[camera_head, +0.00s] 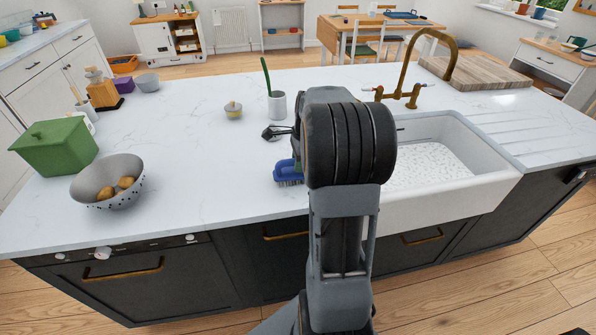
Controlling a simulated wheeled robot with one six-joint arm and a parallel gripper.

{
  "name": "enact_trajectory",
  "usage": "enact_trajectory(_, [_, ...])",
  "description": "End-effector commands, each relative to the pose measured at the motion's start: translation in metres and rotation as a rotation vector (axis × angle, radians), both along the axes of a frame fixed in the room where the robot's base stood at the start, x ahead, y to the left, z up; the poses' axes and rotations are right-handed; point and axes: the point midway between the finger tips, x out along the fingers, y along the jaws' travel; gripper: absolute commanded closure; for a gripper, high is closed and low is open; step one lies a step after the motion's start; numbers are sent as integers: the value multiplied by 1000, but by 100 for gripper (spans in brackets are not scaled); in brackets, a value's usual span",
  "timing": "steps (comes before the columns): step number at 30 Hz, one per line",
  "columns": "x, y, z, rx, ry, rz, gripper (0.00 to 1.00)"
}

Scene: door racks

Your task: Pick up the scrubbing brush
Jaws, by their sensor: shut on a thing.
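The scrubbing brush (287,172) is blue with pale bristles facing down. It shows just left of my arm, over the front part of the white worktop, near the sink's left side. My gripper (296,156) is at the brush's upper right side and is shut on it. My forearm hides most of the gripper and the right end of the brush. I cannot tell whether the bristles touch the worktop.
A white sink (432,155) with a brass tap (412,75) is at the right. A grey cup (277,104) and a small lidded pot (233,110) stand behind. A colander (108,182) and green box (55,146) are at the left. The worktop between is clear.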

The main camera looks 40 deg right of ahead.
Motion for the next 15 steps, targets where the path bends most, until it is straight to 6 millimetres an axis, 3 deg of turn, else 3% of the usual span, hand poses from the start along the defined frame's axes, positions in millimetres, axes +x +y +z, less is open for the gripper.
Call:
enact_trajectory(6, [0, 0, 0, 0, 0, 0, 99])
enact_trajectory(15, [0, 0, 3, -1, -2, 0, 99])
